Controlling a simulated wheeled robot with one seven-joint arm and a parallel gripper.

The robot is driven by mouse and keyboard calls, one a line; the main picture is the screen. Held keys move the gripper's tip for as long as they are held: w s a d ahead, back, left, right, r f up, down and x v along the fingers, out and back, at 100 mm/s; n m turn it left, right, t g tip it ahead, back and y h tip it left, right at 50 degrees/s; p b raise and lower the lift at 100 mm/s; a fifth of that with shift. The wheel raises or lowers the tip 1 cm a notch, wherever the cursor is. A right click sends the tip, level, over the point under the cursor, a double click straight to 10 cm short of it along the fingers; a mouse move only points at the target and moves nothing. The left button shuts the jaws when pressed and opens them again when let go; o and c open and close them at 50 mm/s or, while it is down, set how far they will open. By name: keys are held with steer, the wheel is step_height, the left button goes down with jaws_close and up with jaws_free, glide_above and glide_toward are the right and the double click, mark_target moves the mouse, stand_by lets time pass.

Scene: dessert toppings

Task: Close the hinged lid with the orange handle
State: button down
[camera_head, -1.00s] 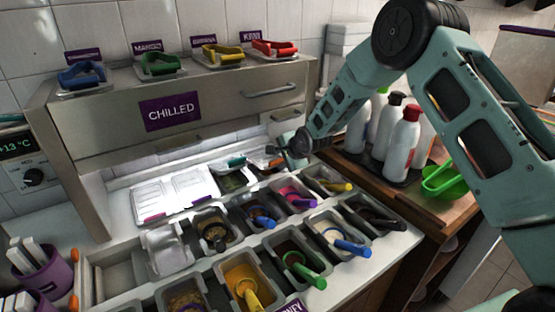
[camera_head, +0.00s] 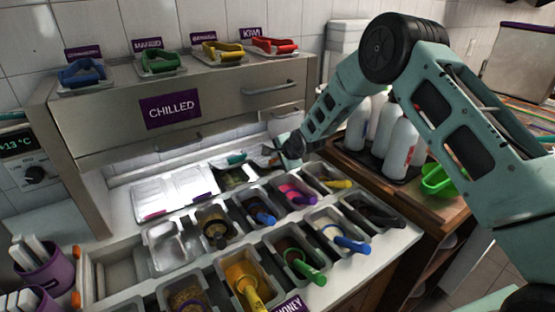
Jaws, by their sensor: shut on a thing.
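My gripper (camera_head: 278,150) is at the right end of the back row of lidded compartments, under the chilled cabinet. It is shut at the edge of a small raised hinged lid (camera_head: 257,161); the lid's orange handle is hidden by the gripper or too small to make out. The lid is tilted up, and how far it stands open is hard to tell. To its left is a dark open compartment with a teal handle (camera_head: 237,158) at its lid. Two flat pale lids (camera_head: 172,192) with pink and purple handles lie shut farther left.
The steel cabinet (camera_head: 222,98) stands close behind my gripper. In front are rows of topping tubs with coloured spoons, including a pink-handled spoon (camera_head: 300,195). White bottles (camera_head: 399,145) and a green bowl (camera_head: 437,181) stand to the right.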

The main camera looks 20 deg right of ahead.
steer(key=shift+s+d+f+b, duration=0.1)
steer(key=shift+s+f+b, duration=0.1)
steer(key=shift+f+b, duration=0.75)
steer(key=c, duration=1.5)
jaws_free()
steer(key=shift+o, duration=0.2)
steer(key=shift+s+r, duration=0.1)
steer(key=shift+r, duration=0.05)
steer(key=b+v, duration=0.2)
steer(key=v, duration=1.5)
steer(key=shift+r, duration=0.1)
